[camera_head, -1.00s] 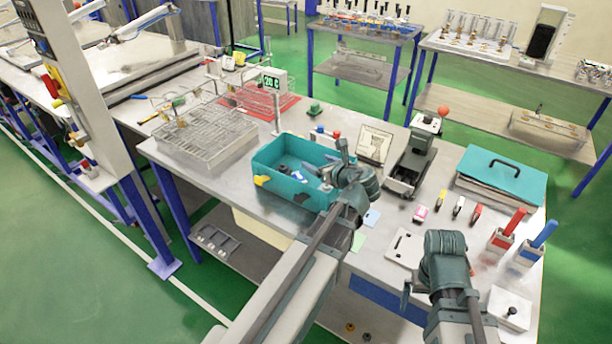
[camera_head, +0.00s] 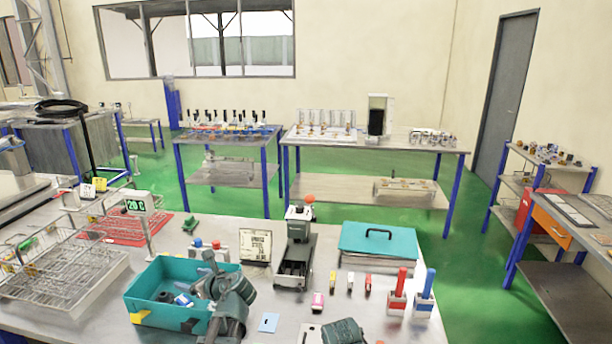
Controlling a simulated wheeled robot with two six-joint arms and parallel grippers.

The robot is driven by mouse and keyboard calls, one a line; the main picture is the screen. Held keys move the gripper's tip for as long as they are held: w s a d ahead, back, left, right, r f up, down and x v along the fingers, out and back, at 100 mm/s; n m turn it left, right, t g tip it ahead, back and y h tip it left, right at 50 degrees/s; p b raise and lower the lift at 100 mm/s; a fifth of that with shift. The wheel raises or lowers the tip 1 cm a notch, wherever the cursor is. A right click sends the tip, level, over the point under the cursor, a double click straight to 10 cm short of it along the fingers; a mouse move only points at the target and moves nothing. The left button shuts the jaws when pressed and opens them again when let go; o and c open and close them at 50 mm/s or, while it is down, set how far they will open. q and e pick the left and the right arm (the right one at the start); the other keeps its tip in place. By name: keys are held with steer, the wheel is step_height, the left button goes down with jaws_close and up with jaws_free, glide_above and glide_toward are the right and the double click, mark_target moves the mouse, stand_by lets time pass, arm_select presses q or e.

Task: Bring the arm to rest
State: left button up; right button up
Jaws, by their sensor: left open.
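My left gripper (camera_head: 207,277) is open, over the right end of the teal bin (camera_head: 150,309) in the head view. Its arm comes up from the bottom edge, and the wrist covers part of the bin's right side. I cannot tell whether the fingers touch the bin. Small dark and blue parts (camera_head: 182,299) lie inside the bin.
Free bench lies right of the bin.

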arm_select(q)
steer(key=b+x, duration=0.2)
steer(key=x, duration=0.6)
steer(key=shift+w+a+b, duration=0.15)
steer(key=shift+a+b, duration=0.15)
steer(key=shift+a, duration=0.05)
steer(key=shift+d+f, duration=0.1)
steer(key=shift+f, duration=0.05)
